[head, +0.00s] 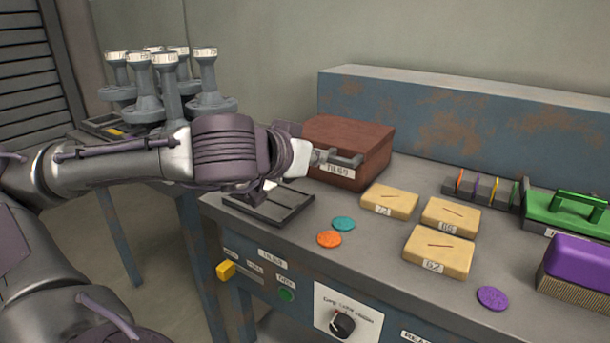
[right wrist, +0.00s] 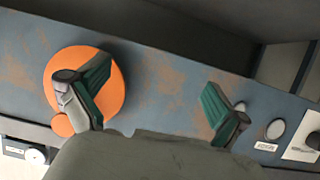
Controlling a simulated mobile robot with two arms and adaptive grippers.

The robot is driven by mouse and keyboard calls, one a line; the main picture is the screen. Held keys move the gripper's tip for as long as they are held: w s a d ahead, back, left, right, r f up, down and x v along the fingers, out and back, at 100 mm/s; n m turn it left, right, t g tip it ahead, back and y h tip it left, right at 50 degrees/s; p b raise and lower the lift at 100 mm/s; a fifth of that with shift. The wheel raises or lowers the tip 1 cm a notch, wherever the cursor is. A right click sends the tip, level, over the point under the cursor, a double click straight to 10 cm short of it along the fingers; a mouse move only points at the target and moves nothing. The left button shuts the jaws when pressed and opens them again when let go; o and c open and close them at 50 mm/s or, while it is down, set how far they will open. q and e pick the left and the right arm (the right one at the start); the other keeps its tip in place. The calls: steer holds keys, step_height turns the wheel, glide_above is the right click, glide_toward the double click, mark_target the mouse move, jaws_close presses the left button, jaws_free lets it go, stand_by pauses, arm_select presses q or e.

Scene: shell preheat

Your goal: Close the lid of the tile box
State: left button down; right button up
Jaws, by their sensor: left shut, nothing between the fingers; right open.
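The tile box (head: 352,133) is a reddish-brown box with a white label on its front, at the back of the bench in the head view. Its top looks flat and covered, with the lid down; I cannot tell whether it is fully seated. My left gripper (head: 342,160) is shut and empty at the front of the box, just above the label, and hides part of the front. I cannot tell whether it touches. My right gripper (right wrist: 157,100) shows only in the right wrist view, open and empty, its green-padded fingers wide apart before a rusty blue surface.
A dark square tray (head: 291,215) lies in front of the box. Teal (head: 343,223) and orange (head: 329,239) discs, several tan blocks (head: 440,251), a green-lidded box (head: 566,212) and a purple brush (head: 580,262) stand to the right. An orange round object (right wrist: 112,98) is behind one right finger.

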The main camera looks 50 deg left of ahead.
arm_select(q)
steer(key=shift+s+d+f+b, duration=0.2)
steer(key=shift+s+f+b, duration=0.1)
steer(key=shift+s+b, duration=0.6)
steer(key=shift+s+d+f+b, duration=0.2)
steer(key=shift+s+b, duration=0.35)
steer(key=shift+b, duration=0.6)
arm_select(e)
step_height(320, 180, up, 17)
steer(key=s+a+t+y, duration=0.1)
steer(key=t+y, duration=0.3)
steer(key=t, duration=0.7)
steer(key=shift+s+a+t, duration=0.35)
steer(key=shift+a+t, duration=0.05)
steer(key=shift+a, duration=0.15)
steer(key=shift+r, duration=0.1)
